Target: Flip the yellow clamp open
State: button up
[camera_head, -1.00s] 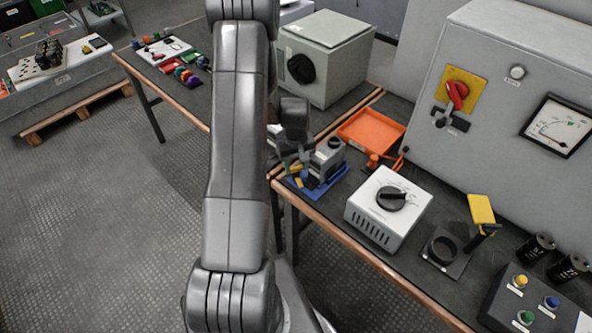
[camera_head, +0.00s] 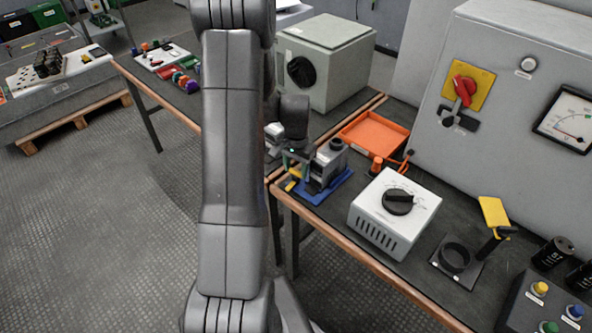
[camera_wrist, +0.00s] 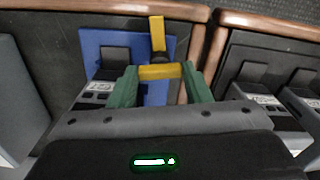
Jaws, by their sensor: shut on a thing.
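The yellow clamp (camera_wrist: 157,35) shows in the wrist view as a T: an upright strip and a crossbar, over the edge of a blue base plate (camera_wrist: 97,48). The crossbar lies between the green fingertips of my gripper (camera_wrist: 160,76), which is shut on it. In the head view, my gripper (camera_head: 291,168) is at the left side of a grey device (camera_head: 328,160) on the blue plate. A small part of the yellow clamp (camera_head: 292,184) shows there; my gripper hides the rest.
An orange tray (camera_head: 372,137) and a white box with a black knob (camera_head: 380,235) stand beside the device. A yellow flap (camera_head: 494,216) stands above a black ring holder (camera_head: 456,257). The bench's wooden edge (camera_head: 340,247) runs along the front.

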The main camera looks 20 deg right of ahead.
aim_at(296, 170)
jog(key=shift+m+b, duration=0.3)
jog(key=shift+m, duration=0.7)
jog(key=o, duration=1)
notch_tip(296, 170, up, 14)
jog(key=shift+f, duration=0.1)
jog(key=shift+f, duration=0.1)
notch_tip(296, 170, down, 14)
jog(key=shift+r, duration=0.2)
